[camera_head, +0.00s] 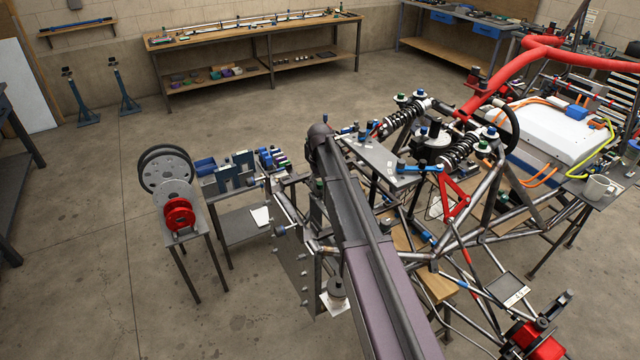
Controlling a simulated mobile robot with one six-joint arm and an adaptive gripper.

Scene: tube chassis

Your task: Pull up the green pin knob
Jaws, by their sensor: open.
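Several small green-topped parts show in the head view, and I cannot tell for sure which is the green pin knob. One small green piece (319,185) is just left of the large grey link in the middle. I cannot make out my gripper's fingers in this view.
The tube chassis (478,243) fills the right side, with red tubes and a white box (565,135). A stand with discs (175,192) and a small bench with blue parts (228,170) stand left. A wooden workbench (250,37) is at the back.

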